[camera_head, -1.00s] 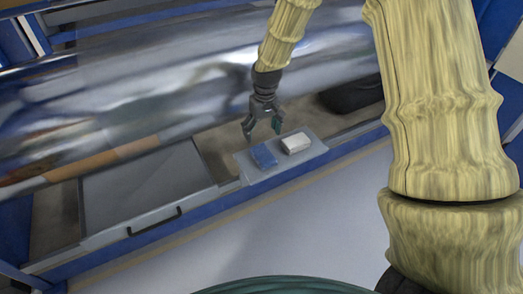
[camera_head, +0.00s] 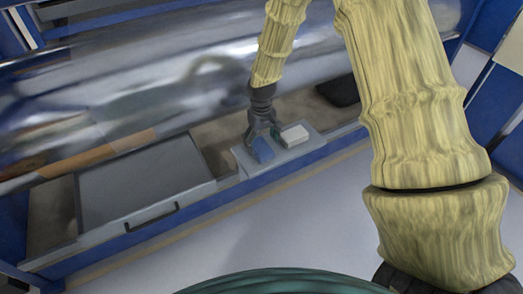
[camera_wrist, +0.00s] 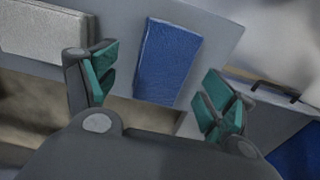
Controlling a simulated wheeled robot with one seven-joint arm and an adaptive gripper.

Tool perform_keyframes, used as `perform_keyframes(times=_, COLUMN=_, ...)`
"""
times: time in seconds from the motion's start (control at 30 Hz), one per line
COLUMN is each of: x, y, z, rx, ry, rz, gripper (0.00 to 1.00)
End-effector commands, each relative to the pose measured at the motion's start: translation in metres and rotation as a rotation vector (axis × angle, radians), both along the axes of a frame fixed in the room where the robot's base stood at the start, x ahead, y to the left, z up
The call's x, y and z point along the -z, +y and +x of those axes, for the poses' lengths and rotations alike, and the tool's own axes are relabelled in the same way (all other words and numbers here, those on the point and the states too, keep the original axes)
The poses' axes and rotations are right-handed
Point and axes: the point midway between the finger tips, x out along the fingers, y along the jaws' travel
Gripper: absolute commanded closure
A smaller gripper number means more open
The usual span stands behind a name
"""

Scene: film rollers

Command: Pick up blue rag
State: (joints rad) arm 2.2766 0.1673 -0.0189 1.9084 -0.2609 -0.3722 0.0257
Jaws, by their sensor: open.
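The blue rag (camera_head: 262,151) is a folded, flat blue block lying on a small grey tray (camera_head: 281,162). In the wrist view the blue rag (camera_wrist: 168,62) shows between and beyond my two fingers. My gripper (camera_head: 262,143) is right over the rag in the head view, and its fingers partly hide it. In the wrist view my gripper (camera_wrist: 160,95) is open, with a teal-padded finger on each side and nothing between the pads. I cannot tell whether a fingertip touches the rag.
A white block (camera_head: 293,135) lies on the tray beside the rag, close to my right finger in the head view. A large shiny metal roller (camera_head: 150,95) runs behind. A grey panel with a black handle (camera_head: 152,218) is at left. Floor is clear in front.

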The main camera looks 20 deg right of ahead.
Motion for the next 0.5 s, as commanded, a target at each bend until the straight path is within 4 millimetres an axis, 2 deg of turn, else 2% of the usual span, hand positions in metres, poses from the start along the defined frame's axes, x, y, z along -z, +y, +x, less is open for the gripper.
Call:
perform_keyframes(times=0.03, x=0.010, y=0.002, z=-0.002, rx=0.000, ry=0.001, rz=0.000, gripper=0.17)
perform_keyframes(times=0.2, x=0.028, y=0.002, z=-0.002, rx=0.000, ry=0.000, rz=0.000, gripper=0.17)
perform_keyframes(times=0.47, x=0.030, y=0.002, z=-0.001, rx=-0.001, ry=-0.001, rz=0.000, gripper=0.17)
perform_keyframes(times=0.5, x=0.030, y=0.002, z=-0.001, rx=-0.001, ry=-0.001, rz=0.000, gripper=0.24)
